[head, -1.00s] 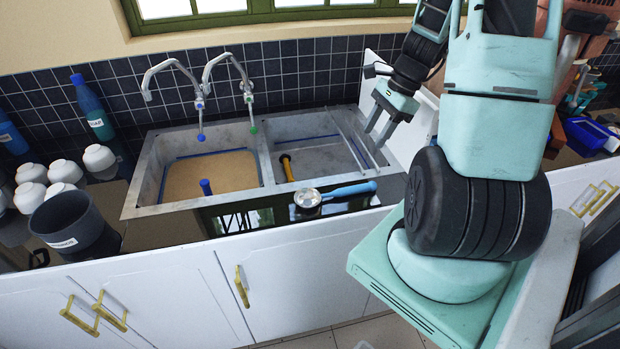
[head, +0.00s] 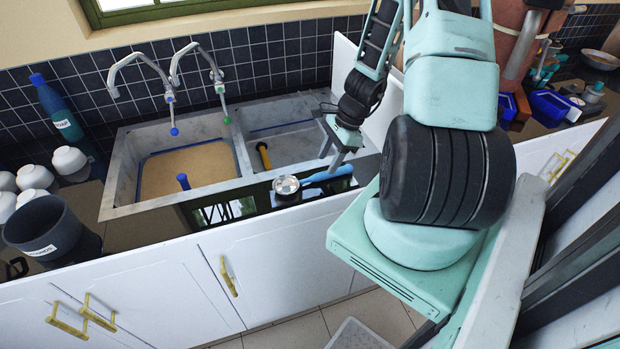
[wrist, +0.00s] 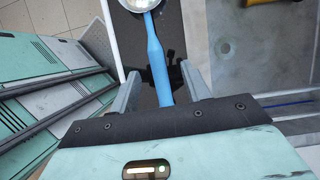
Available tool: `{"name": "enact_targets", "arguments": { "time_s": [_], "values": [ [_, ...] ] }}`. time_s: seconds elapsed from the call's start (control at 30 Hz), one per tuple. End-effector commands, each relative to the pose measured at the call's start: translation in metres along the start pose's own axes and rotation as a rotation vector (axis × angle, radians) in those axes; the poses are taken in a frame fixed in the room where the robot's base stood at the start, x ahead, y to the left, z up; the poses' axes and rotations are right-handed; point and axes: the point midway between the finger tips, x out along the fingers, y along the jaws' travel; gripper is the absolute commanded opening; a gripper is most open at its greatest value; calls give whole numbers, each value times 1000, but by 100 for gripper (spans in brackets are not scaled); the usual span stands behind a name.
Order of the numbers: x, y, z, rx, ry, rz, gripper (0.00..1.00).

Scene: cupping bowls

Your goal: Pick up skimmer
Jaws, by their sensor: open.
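The skimmer has a round silvery head (head: 287,185) and a blue handle (head: 328,175). It lies on the dark counter in front of the right sink basin. In the wrist view the blue handle (wrist: 157,66) runs down between the two fingers, and the round head (wrist: 141,4) is cut off at the top edge. My gripper (head: 331,162) is open above the handle's right end. In the wrist view my gripper (wrist: 163,85) has one finger on each side of the handle, with a gap on both sides. Whether the fingers reach the handle's height is hard to tell.
The double sink (head: 127,170) lies behind the skimmer, with a yellow-and-black handled item (head: 264,155) in its right basin. A dark grey pot (head: 45,230) and several white bowls (head: 35,177) stand at the left. Blue bins (head: 553,104) are at the right.

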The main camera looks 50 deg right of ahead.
Motion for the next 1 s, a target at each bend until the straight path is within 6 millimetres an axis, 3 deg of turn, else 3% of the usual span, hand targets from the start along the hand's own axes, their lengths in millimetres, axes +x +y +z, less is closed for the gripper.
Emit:
{"name": "enact_targets", "arguments": {
  "time_s": [0.3, 0.67, 0.83, 1.0],
  "values": [
    [36, 5, -1, 1, -3, 3, 47],
    [42, 5, -2, 1, -1, 1, 47],
    [42, 5, -2, 1, 0, 1, 0],
    [42, 5, -2, 1, -1, 1, 0]
  ]
}}
